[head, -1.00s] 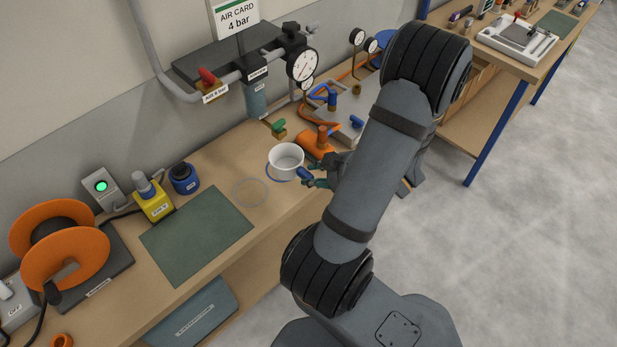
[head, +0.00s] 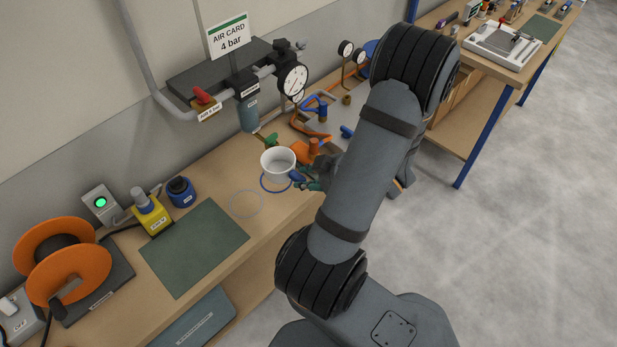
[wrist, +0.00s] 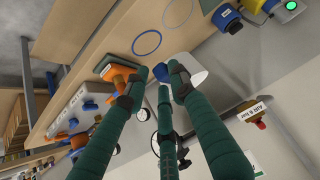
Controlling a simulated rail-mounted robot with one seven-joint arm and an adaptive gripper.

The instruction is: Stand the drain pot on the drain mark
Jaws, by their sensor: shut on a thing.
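The drain pot (head: 278,160) is a white open cup with a blue handle (head: 297,176). My gripper (head: 306,180) is shut on the handle, from the right in the head view. The pot looks upright and raised above the bench, over a blue ring (head: 275,186). A thinner grey ring (head: 246,204) lies bare on the bench to its left. No label shows which ring is the drain mark. In the wrist view, the blue handle (wrist: 159,72) is between the green fingers (wrist: 158,78); the white pot (wrist: 197,80) is partly hidden behind them. Both rings show there clear of the pot.
An orange-based fixture (head: 306,150) and a green-handled valve (head: 271,139) stand close behind the pot. A filter bowl (head: 248,115) and gauge (head: 292,80) hang above. A green mat (head: 198,246), blue pot-like item (head: 181,192) and yellow unit (head: 151,215) are to the left.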

